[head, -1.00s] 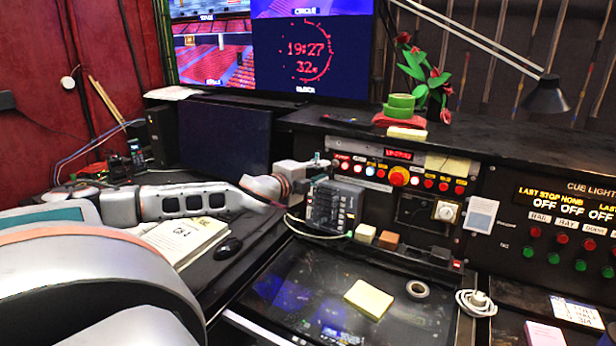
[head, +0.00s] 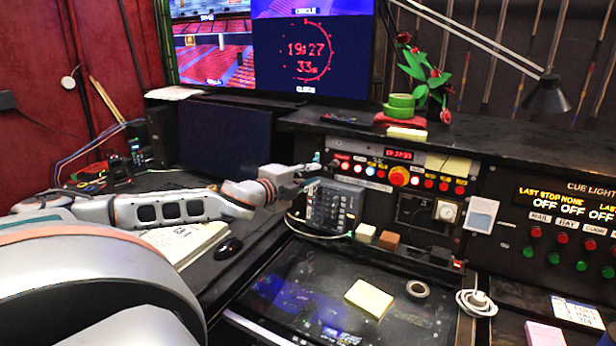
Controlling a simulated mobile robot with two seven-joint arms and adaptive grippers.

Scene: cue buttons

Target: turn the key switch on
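My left arm reaches in from the left, and its gripper (head: 316,168) is at the left end of the control panel (head: 400,172), above the small grey mixer. The gripper is small and seen from behind, so the gap between its fingers cannot be made out. A small teal piece (head: 317,157) shows right at the fingertips; I cannot tell whether it belongs to the key switch or whether the fingers touch it. No key switch can be made out clearly; that end of the panel is partly hidden by the gripper. My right gripper is not in view.
The grey mixer (head: 332,207) stands just below the gripper, with a cable beside it. A large red button (head: 398,175) and a row of small buttons lie to the right. A white dial (head: 446,211) sits lower right. A lamp (head: 547,96) hangs at upper right.

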